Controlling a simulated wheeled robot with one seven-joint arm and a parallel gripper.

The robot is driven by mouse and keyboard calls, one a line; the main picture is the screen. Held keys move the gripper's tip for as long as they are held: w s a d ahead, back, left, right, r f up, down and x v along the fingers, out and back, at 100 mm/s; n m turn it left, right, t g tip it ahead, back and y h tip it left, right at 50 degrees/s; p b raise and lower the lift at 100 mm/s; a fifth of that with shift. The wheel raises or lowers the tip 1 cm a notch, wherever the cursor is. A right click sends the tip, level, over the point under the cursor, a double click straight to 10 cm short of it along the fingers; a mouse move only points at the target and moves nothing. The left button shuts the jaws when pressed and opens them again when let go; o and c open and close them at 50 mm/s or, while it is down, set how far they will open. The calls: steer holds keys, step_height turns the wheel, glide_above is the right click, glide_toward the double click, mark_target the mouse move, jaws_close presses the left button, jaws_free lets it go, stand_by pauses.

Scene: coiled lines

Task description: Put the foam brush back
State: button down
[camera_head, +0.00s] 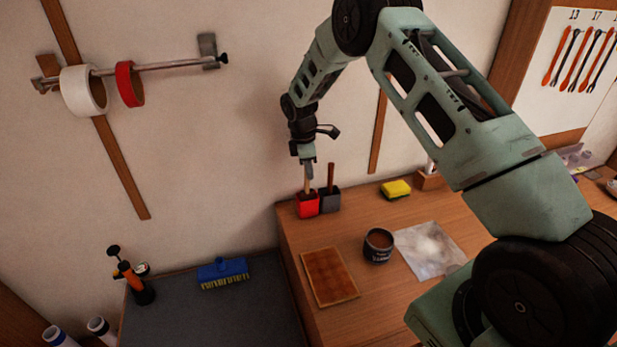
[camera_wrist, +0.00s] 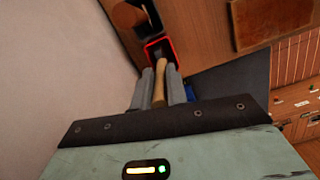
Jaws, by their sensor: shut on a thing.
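My gripper (camera_head: 308,176) points down over the back left corner of the wooden bench and is shut on a pale wooden handle, taken as the foam brush (camera_head: 308,186). In the wrist view the handle (camera_wrist: 160,84) lies between the two fingers (camera_wrist: 160,88). Its far end runs to the opening of the red cup (camera_head: 307,206), which also shows in the wrist view (camera_wrist: 174,46). The brush's lower end is hidden, and I cannot tell how deep it sits. The dark grey cup (camera_head: 329,202) stands right beside the red one and holds a darker brown handle (camera_head: 331,175).
On the bench are a brown tile (camera_head: 329,276), a dark open tin (camera_head: 378,246), a pale sheet (camera_head: 430,249) and a yellow sponge (camera_head: 396,190). The wall stands close behind the cups. A blue brush (camera_head: 222,270) lies on the lower grey surface at left.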

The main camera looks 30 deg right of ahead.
mark_target(309, 191)
steer(key=shift+f+p, duration=0.55)
steer(key=shift+f, duration=1.25)
steer(key=c, duration=1.4)
jaws_free()
